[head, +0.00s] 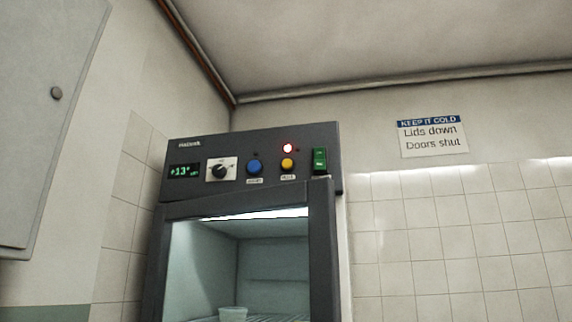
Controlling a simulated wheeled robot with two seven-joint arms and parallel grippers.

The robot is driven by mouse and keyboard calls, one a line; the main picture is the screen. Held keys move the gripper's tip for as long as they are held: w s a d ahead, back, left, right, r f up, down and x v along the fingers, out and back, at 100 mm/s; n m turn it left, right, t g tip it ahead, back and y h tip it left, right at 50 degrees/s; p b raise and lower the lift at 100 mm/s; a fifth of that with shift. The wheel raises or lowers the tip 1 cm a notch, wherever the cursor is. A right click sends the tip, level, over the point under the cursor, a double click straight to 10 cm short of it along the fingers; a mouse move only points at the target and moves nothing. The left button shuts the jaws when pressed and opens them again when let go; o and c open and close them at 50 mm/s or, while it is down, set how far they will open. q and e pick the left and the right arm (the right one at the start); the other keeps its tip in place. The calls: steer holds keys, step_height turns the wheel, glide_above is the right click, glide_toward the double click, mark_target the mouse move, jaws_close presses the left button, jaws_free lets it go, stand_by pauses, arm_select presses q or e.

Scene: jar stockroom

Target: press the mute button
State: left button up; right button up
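A dark control panel (255,150) runs along the top of a tall cooling cabinet. On it, a yellow round button (287,164) sits below a lit red lamp (288,148), with a small white label under it that is too small to read surely. A blue round button (254,167) with its own label is to its left. A black knob (220,171) on a white plate and a green display (184,171) are farther left. A green switch (320,160) is at the right. Neither of my grippers is in view.
The cabinet's dark door frame (322,245) is below the panel; its lit interior holds a pale tub (233,314). A grey wall box (45,110) is at the left. A sign (433,136) hangs on the right wall. The space before the panel looks clear.

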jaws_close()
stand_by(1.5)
